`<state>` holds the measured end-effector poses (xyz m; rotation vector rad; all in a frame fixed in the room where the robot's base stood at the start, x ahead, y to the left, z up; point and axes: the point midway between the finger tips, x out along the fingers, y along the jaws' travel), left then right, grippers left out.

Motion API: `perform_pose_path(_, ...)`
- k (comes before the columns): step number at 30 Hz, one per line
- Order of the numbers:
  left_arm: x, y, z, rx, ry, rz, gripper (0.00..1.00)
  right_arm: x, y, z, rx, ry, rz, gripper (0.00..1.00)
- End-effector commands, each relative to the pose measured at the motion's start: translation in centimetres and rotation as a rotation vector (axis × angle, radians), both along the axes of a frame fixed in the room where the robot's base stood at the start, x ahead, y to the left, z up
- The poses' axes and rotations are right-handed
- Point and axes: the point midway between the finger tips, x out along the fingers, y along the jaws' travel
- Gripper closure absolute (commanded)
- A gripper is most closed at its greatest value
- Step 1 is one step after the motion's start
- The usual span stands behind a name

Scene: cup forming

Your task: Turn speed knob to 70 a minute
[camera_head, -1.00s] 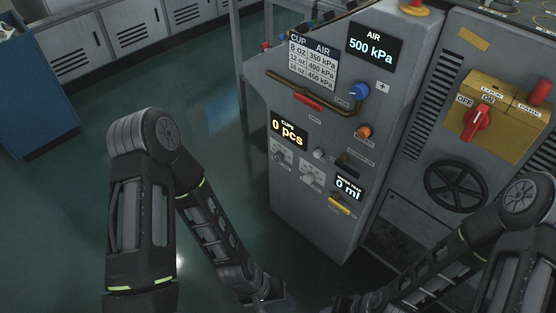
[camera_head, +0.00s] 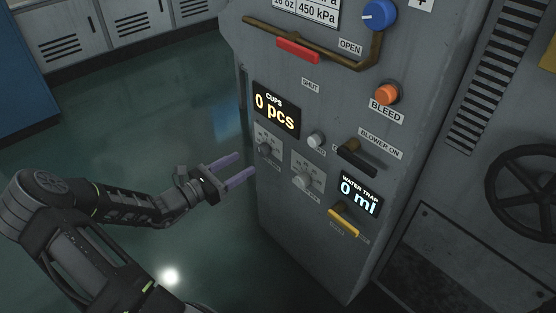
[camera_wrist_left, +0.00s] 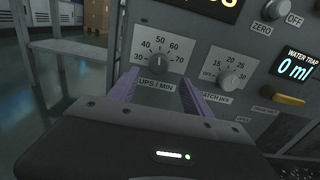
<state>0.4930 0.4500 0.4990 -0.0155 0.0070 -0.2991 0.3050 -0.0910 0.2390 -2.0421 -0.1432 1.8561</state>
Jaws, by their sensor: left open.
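The speed knob (camera_wrist_left: 158,63) sits on a small white dial plate marked 30 to 70, with a partly covered "UPS / MIN" label below. Its pointer looks roughly upward, near 50. In the head view the speed knob (camera_head: 264,149) is small, near the panel's left edge. My left gripper (camera_head: 247,164) is open, its two purple fingers pointing at the panel just left of and below the knob. In the wrist view the left gripper (camera_wrist_left: 160,80) has a finger on each side below the knob, with nothing between them. Contact cannot be told. My right gripper is out of view.
A second knob labelled batch (camera_head: 303,181) is right of the dial. The zero button (camera_head: 316,139), black blower handle (camera_head: 357,157), yellow handle (camera_head: 343,222) and water trap display (camera_head: 359,193) are further right. The cups display (camera_head: 276,109) is above. Open floor lies left.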

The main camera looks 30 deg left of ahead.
Motion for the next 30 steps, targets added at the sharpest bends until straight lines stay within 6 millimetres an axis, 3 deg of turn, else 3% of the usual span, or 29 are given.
perform_pose_path(14,0.7,0.0,0.1,-0.003,-0.006,0.006,0.42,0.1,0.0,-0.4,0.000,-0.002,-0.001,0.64)
perform_pose_path(30,7.2,-2.0,0.0,-0.002,-0.004,0.006,0.42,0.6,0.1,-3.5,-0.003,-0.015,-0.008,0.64)
